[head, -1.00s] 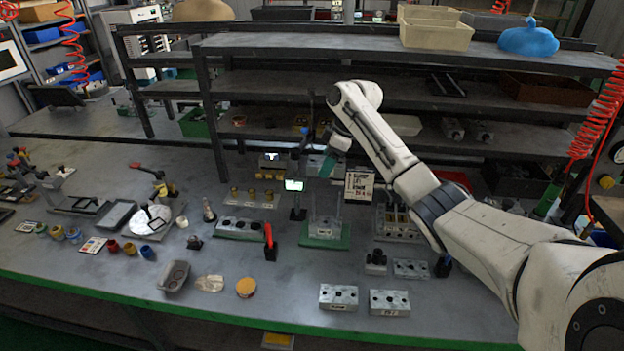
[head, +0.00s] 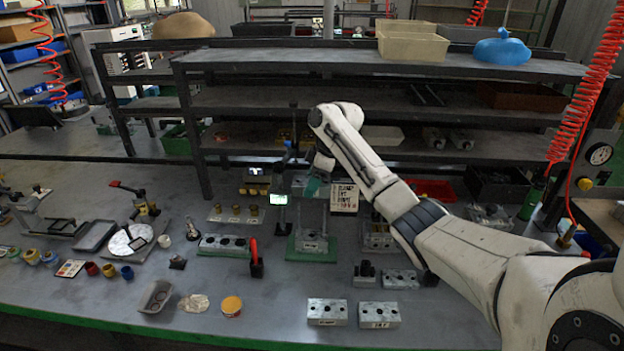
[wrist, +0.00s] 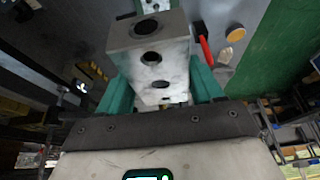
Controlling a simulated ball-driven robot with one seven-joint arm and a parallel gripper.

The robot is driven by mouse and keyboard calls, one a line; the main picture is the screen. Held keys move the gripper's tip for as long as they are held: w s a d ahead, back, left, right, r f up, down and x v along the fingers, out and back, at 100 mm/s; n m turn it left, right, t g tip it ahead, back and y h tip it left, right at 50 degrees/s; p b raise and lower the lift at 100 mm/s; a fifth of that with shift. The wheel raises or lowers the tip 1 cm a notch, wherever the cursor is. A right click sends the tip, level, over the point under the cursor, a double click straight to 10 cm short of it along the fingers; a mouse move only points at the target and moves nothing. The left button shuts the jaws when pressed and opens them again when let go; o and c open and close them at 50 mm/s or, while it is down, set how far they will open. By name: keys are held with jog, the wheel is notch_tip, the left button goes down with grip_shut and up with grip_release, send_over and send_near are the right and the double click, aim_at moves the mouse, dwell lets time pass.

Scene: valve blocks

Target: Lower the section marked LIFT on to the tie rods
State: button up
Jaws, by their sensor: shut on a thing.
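My gripper (head: 312,187) has teal fingers and hangs above the stack in the head view. In the wrist view, my gripper (wrist: 160,88) is shut on a grey metal section (wrist: 166,72) with a row of dark round holes, one finger on each side. No LIFT marking can be read on it. In the head view, the held section is hard to make out. Below the gripper, a grey valve block (head: 311,243) sits on a green base plate (head: 296,254), with thin upright tie rods around it. Contact between the held section and the rods cannot be told.
A small lit screen (head: 278,199) on a stand is left of the stack, and a handwritten sign (head: 344,198) is close on its right. A red-handled tool (head: 254,258) stands at front left. Two loose blocks (head: 327,312) (head: 379,315) lie in front. Shelves rise behind.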

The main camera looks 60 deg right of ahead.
jog(key=shift+f+b, duration=0.65)
jog(key=shift+f, duration=0.75)
jog(key=shift+p, duration=0.55)
dwell(0.6)
jog(key=shift+f+b, duration=2.85)
jog(key=shift+f, duration=1.65)
jog(key=o, duration=1.5)
